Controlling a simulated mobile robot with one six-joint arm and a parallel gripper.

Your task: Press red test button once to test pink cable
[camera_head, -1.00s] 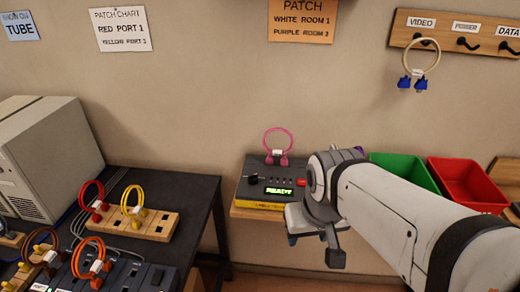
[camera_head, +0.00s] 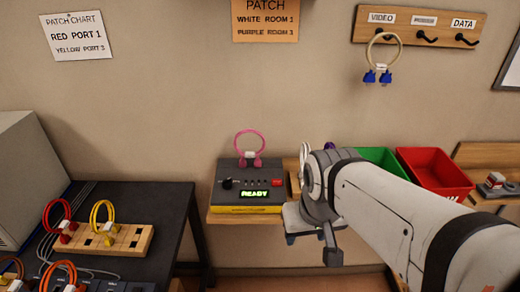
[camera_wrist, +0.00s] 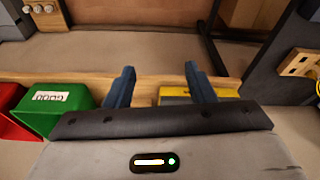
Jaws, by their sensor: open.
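The cable tester (camera_head: 249,187) is a dark box with a yellow front edge on a wooden shelf. Its display (camera_head: 254,194) reads READY in green. The red test button (camera_head: 277,183) is at the right of its top face. The pink cable (camera_head: 249,145) stands as a loop plugged into the tester's top rear. My gripper (camera_head: 309,243) is just right of and in front of the tester, apart from the button. In the wrist view my gripper (camera_wrist: 158,84) is open and empty, its blue fingers above the shelf edge, with the tester's yellow edge (camera_wrist: 180,92) by one finger.
A green bin (camera_head: 381,159), labelled GOOD in the wrist view, and a red bin (camera_head: 436,172) stand right of the tester. A black table (camera_head: 165,205) with a wooden port block (camera_head: 128,238) is at left. A cable hangs from the wall rack (camera_head: 420,24).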

